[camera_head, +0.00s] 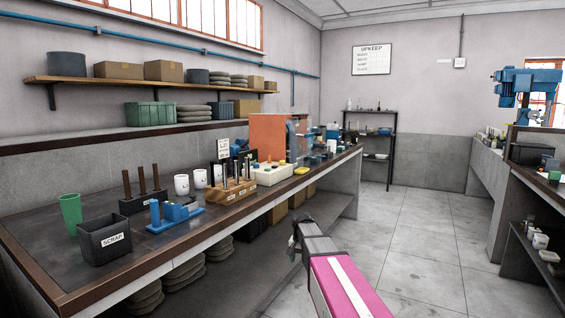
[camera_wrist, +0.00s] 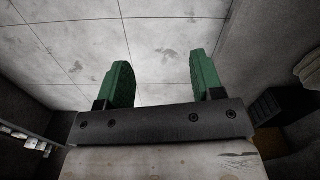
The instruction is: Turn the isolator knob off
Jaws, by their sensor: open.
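I cannot make out the isolator knob for certain in either view. A cream control box (camera_head: 270,173) with small coloured buttons stands on the long bench at mid-length. A small grey-white box (camera_head: 460,62) with a conduit is on the far wall. My gripper shows in the wrist view (camera_wrist: 160,72) with two green fingers apart and nothing between them, over the floor. In the head view my pink and white arm reaches forward over the aisle, right of the bench, its end apart from the control box.
The long bench (camera_head: 125,262) holds a scrap bin (camera_head: 104,240), a green cup (camera_head: 71,212), a blue fixture (camera_head: 174,215) and a wooden rack (camera_head: 231,191). Sacks lie beneath. Another bench with a blue machine (camera_head: 525,82) is at right. The tiled floor (camera_head: 425,225) between is clear.

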